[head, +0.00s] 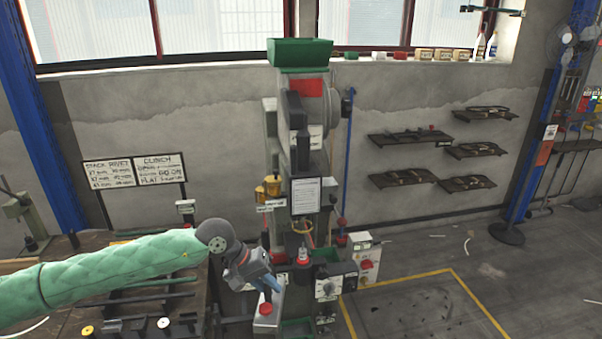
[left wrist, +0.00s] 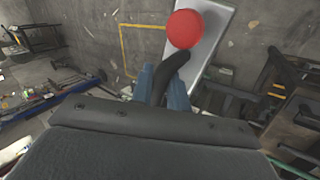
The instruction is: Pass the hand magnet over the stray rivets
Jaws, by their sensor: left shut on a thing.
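My left gripper (head: 268,283), with blue fingers, is at the front of the tall grey press. It is shut on a black curved handle (left wrist: 170,76), which I take to be the hand magnet. In the left wrist view the handle's far end meets the edge of a red round piece (left wrist: 184,28); I cannot tell if they are joined. The red piece (head: 265,309) also shows just below my fingers in the head view, over a pale grey panel (left wrist: 213,53). I cannot make out stray rivets. My right gripper is not in view.
The press (head: 306,160) stands close beyond my left gripper. A workbench (head: 150,300) with bars and small parts lies under my left arm. A grey box with a red button (head: 368,264) stands right of the press. The yellow-marked floor (head: 415,310) at right is mostly clear.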

